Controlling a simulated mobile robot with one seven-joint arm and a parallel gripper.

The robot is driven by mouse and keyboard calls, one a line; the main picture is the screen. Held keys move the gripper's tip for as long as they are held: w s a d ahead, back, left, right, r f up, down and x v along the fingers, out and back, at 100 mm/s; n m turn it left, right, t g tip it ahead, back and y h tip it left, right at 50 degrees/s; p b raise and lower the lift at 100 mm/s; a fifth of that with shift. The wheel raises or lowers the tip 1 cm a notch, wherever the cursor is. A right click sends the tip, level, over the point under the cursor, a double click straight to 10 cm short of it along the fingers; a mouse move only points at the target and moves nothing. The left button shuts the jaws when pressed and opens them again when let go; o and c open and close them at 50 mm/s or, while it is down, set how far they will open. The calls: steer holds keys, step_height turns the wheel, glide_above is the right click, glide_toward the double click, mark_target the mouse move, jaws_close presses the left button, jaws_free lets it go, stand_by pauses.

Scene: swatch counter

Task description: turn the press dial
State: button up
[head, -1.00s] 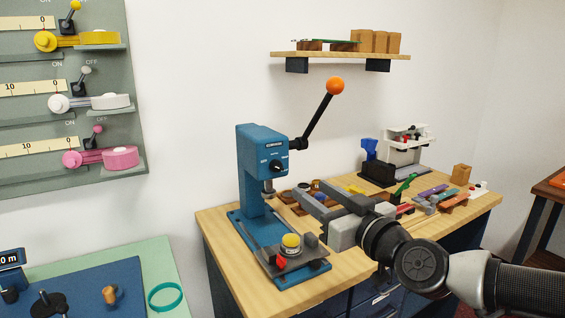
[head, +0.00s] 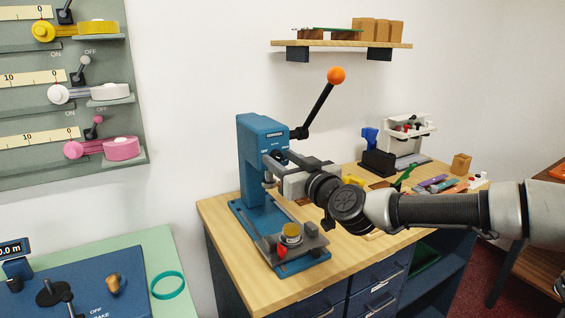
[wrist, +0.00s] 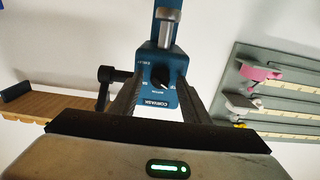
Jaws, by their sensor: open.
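The blue press (head: 254,150) stands upright on the wooden counter, with an orange-balled lever (head: 336,75) raised to the right. Its black press dial (wrist: 158,79) is on the head's front face, upside down in the wrist view, with a pale pointer mark. My gripper (head: 268,160) is at the front of the press head and partly covers the dial in the head view. In the wrist view my gripper (wrist: 160,86) is open, its two dark fingers on either side of the dial. I cannot tell whether either finger touches it.
A yellow-topped piece (head: 291,233) sits on the press base below the gripper. A wall shelf (head: 345,45) holds blocks at the back. A white device (head: 408,138) and coloured swatches (head: 432,182) are on the counter's right. A lever panel (head: 75,110) is at left.

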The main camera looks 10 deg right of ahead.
steer(key=c, duration=1)
steer(key=shift+m+p, duration=0.35)
steer(key=shift+m, duration=0.05)
steer(key=m+p, duration=0.3)
steer(key=m, duration=0.1)
steer(key=shift+r+m, duration=0.15)
steer(key=shift+m, duration=0.25)
steer(key=m+p, duration=0.3)
steer(key=m, duration=0.3)
steer(key=shift+f, duration=0.2)
steer(key=o, duration=1)
